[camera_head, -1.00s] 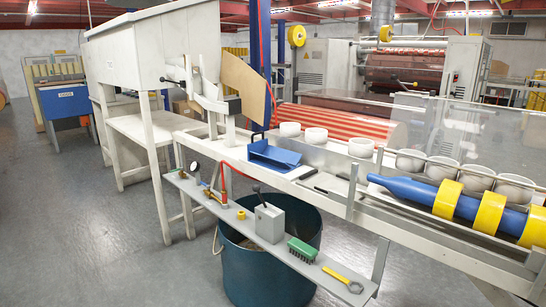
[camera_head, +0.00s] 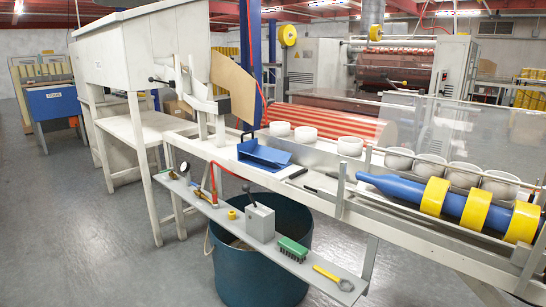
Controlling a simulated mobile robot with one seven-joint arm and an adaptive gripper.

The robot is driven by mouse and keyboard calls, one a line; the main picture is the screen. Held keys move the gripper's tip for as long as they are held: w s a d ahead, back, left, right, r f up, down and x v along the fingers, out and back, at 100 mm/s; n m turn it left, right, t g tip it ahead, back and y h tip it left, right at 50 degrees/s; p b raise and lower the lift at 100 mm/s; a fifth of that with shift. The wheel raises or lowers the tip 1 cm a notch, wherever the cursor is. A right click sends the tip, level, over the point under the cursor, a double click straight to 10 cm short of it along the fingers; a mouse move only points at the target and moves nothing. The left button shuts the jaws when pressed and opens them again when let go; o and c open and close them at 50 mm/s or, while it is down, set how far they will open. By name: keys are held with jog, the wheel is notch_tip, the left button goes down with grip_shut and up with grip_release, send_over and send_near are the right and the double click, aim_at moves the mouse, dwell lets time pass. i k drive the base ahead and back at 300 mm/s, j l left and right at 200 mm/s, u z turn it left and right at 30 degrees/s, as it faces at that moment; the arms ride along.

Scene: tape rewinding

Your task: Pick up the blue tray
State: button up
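The blue tray (camera_head: 264,155) sits on the white bench top of the machine, near the middle of the view. It looks like a small open blue holder with a raised back part at its left end. Nothing is seen touching it from above. My gripper does not show in the head view, so its opening and its distance from the tray cannot be seen.
White rolls (camera_head: 305,135) stand behind the tray. A blue shaft with yellow rings (camera_head: 434,196) lies to the right. A narrow front shelf (camera_head: 218,213) holds a grey box (camera_head: 260,222), a green brush (camera_head: 293,249) and a yellow tool (camera_head: 333,277). A dark bin (camera_head: 255,279) stands below.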

aim_at(250, 152)
jog(key=i+j+z, duration=0.1)
jog(key=z, duration=0.3)
jog(key=j+z, duration=0.15)
jog(key=z, duration=0.2)
jog(key=i+j+z, duration=0.1)
jog(key=z, duration=0.3)
jog(key=j+z, duration=0.3)
jog(key=j, duration=0.3)
jog(key=j+z, duration=0.3)
jog(key=j, duration=0.35)
jog(key=j+z, duration=0.1)
jog(key=j, duration=1.1)
jog(key=j+z, duration=0.1)
jog(key=j, duration=1.95)
jog(key=i, duration=0.05)
